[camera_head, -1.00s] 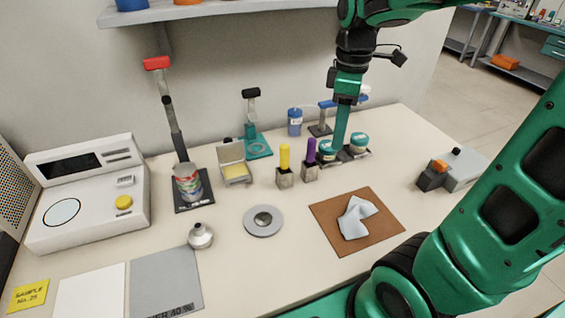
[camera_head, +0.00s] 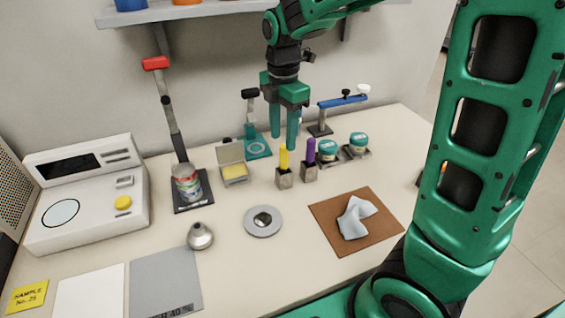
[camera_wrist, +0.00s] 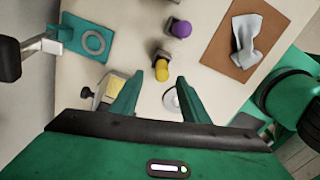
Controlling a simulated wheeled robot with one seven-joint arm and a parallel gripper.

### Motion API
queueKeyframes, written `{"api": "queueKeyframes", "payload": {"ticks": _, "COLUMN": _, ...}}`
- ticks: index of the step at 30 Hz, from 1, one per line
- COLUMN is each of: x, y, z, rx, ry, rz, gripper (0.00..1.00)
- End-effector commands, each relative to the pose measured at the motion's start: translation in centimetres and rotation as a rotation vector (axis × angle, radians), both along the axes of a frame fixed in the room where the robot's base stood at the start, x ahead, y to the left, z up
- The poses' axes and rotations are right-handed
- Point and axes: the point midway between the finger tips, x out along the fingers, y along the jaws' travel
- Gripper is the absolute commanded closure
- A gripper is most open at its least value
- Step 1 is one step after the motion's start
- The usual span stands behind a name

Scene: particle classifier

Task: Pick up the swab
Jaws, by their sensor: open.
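Nothing is plainly labelled a swab. Two upright sticks stand in small metal blocks: a yellow one (camera_head: 283,158) and a purple one (camera_head: 310,151) to its right. The wrist view shows the yellow stick (camera_wrist: 162,70) end-on near the gap between my fingertips, and the purple one (camera_wrist: 181,29) beyond it. My gripper (camera_head: 283,140) is open, pointing down, its fingers overlapping the top of the yellow stick in the head view. In the wrist view my gripper (camera_wrist: 158,80) holds nothing. Whether a finger touches the yellow stick cannot be told.
Two teal-lidded jars (camera_head: 328,149) stand right of the sticks. An open box with a yellow pad (camera_head: 235,171) is to their left. A grey disc (camera_head: 263,231) and a brown mat (camera_head: 330,237) with a cloth (camera_head: 356,216) lie in front. My arm hides the right side.

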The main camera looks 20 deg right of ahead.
Motion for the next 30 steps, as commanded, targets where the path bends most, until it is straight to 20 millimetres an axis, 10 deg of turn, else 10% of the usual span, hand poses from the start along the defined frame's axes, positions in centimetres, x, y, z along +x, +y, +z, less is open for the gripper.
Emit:
{"api": "queueKeyframes", "payload": {"ticks": 21, "x": -0.2, "y": -0.3, "z": -5.3, "rx": 0.0, "ry": 0.001, "rz": -0.001, "gripper": 0.58}}
{"api": "queueKeyframes", "payload": {"ticks": 27, "x": -0.2, "y": -0.3, "z": -5.2, "rx": 0.0, "ry": 0.001, "rz": -0.001, "gripper": 1.0}}
{"api": "queueKeyframes", "payload": {"ticks": 30, "x": -0.2, "y": -0.3, "z": -5.2, "rx": 0.0, "ry": 0.001, "rz": -0.001, "gripper": 1.0}}
